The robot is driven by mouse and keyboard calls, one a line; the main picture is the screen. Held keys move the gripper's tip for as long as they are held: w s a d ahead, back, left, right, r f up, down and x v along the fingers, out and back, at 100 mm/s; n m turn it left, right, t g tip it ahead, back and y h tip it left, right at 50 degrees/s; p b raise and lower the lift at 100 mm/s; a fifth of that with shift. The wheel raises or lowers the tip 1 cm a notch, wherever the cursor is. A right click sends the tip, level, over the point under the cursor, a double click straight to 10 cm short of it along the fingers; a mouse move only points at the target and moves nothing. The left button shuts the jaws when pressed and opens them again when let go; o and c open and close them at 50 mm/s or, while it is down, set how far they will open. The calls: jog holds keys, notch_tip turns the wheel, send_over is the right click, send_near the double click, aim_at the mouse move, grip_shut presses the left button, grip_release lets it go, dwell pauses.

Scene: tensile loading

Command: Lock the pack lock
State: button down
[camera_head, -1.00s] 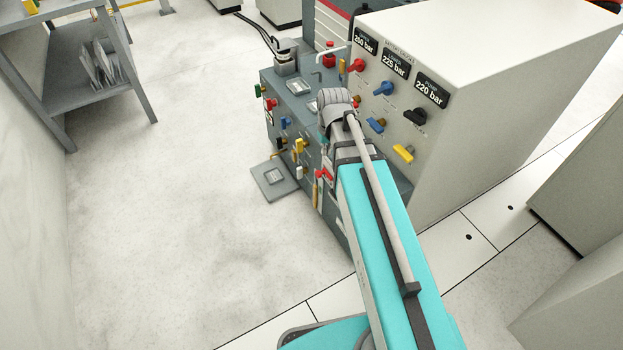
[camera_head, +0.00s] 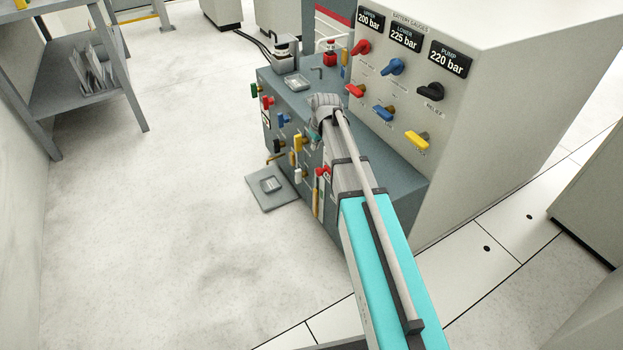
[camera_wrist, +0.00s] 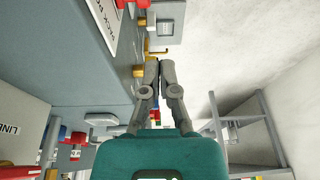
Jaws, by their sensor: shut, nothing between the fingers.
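My gripper shows in the wrist view (camera_wrist: 160,68), its two fingers together with nothing between them. A brass hooked lever (camera_wrist: 156,52) lies just beyond the fingertips in that view, with a small gap or light contact that I cannot tell. A white sign (camera_wrist: 104,22) with partly cut-off lettering that seems to begin "PACK" is at the upper left there. Which fitting is the pack lock is not clear. In the head view, the grey console (camera_head: 318,205) carries several coloured handles on its front, and my wrist and arm hide the gripper and part of that front.
A tall gauge cabinet (camera_head: 500,130) with coloured levers stands right of the console. A grey floor plate (camera_head: 272,187) lies at the console's foot. A shelf rack (camera_head: 85,85) stands at the left. The floor (camera_head: 170,220) between rack and console is clear.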

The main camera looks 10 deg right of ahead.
aim_at(321, 174)
jog(key=shift+n, duration=0.3)
jog(key=w+f+b, duration=0.1)
jog(key=w+f, duration=0.1)
jog(key=w+f+b, duration=0.2)
jog(key=shift+d+f, duration=0.15)
jog(key=shift+f, duration=0.05)
jog(key=b+x, duration=1)
jog(key=s, duration=0.1)
jog(key=s+d, duration=0.1)
jog(key=s+p, duration=0.1)
jog(key=shift+s+d+r, duration=0.15)
jog(key=shift+s+r, duration=0.15)
jog(key=shift+r, duration=0.1)
dwell(0.6)
jog(key=shift+s+d, duration=0.2)
jog(key=shift+s, duration=0.5)
jog(key=shift+s+d, duration=0.25)
jog(key=shift+s, duration=0.4)
jog(key=shift+s+d, duration=0.2)
jog(key=shift+s, duration=0.5)
